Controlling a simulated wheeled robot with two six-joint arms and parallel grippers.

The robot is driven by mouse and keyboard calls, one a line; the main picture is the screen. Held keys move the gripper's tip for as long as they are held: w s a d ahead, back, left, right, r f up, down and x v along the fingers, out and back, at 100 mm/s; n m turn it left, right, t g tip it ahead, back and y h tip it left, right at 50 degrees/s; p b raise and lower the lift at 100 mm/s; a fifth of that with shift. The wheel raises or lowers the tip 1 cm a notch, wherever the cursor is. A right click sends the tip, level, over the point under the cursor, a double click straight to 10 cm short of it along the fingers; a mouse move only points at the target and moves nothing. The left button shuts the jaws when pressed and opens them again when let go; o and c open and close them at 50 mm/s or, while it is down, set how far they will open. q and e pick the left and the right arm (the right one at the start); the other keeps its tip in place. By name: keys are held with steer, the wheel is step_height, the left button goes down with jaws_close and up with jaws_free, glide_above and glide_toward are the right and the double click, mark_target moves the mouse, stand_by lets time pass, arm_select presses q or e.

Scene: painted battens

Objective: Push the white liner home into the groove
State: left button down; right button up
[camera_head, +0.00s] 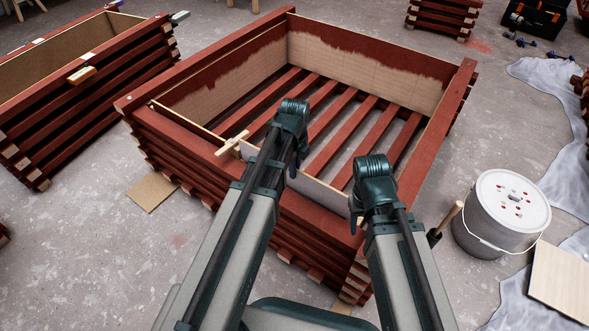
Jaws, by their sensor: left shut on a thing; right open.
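The white liner (322,194) is a pale, thin panel standing along the inner near side of the red slatted crate (271,211). My arms hide parts of it. The groove cannot be made out; the near wall and my arms cover that area. My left gripper (293,171) is at the liner's upper edge, left of its middle, and is shut on it. My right gripper (354,224) is open near the liner's right end, by the crate's near right corner. Whether it touches the liner cannot be seen.
A light wooden piece (232,143) lies across the crate's left near rim. Inside are red floor slats (345,125) and half-painted panels (370,72). Another red crate (90,85) is at left.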

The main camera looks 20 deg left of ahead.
arm_select(q)
steer(key=shift+f+b, duration=0.85)
steer(key=shift+f, duration=0.05)
arm_select(e)
steer(key=shift+f, duration=0.95)
arm_select(q)
steer(key=shift+s+f+b, duration=0.15)
steer(key=shift+f+b, duration=0.2)
steer(key=shift+b, duration=0.2)
arm_select(e)
steer(key=shift+s+a+f, duration=0.1)
steer(key=shift+s+f, duration=0.05)
steer(key=shift+f, duration=0.25)
